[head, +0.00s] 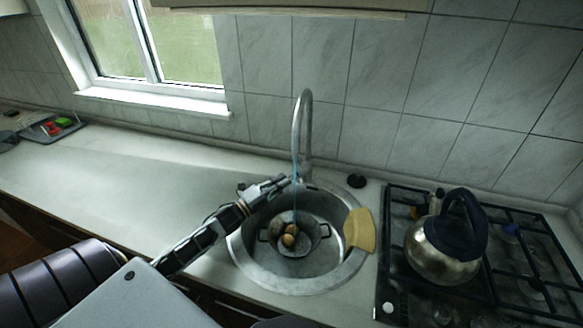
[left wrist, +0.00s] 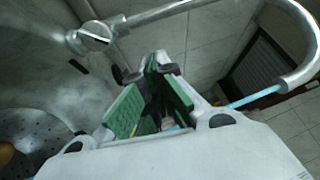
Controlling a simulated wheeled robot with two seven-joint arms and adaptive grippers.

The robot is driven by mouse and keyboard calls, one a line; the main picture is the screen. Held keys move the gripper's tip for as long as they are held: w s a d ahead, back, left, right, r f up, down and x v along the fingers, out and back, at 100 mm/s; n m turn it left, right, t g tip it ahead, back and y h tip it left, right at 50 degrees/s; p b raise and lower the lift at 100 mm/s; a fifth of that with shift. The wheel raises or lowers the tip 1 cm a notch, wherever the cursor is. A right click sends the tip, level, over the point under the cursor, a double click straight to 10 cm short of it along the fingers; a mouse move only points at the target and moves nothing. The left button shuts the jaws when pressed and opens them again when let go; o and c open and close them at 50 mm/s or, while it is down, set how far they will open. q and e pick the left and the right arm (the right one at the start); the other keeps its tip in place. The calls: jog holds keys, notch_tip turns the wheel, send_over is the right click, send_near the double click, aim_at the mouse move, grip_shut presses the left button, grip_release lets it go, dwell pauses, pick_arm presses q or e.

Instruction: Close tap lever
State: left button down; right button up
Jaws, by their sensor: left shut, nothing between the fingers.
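The metal tap (head: 304,130) stands at the back of the round sink, its tall spout curving over. A thin blue water stream (head: 295,200) runs from the spout into a pot (head: 307,242) holding round brown items. My left gripper (head: 283,181) is at the sink's back rim, just left of the tap base. In the left wrist view its green-padded fingers (left wrist: 156,70) hold nothing. The tap (left wrist: 97,38) lies beyond them at upper left, its spout crossing to the right; the stream shows there too (left wrist: 255,97). I cannot make out the lever clearly. My right gripper is not in view.
The sink (head: 262,280) has a yellow cloth-like piece (head: 359,230) on its right rim. A kettle (head: 437,250) stands on the gas hob (head: 398,215) at right. The counter at left (head: 130,170) is mostly clear.

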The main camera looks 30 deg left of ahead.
aim_at(295, 161)
pick_arm(q)
jog(key=w+r+p, duration=0.1)
jog(key=w, duration=0.6)
jog(key=shift+a+r, duration=0.2)
jog(key=shift+r, duration=0.05)
dwell(0.3)
jog(key=shift+w, duration=0.1)
dwell(0.3)
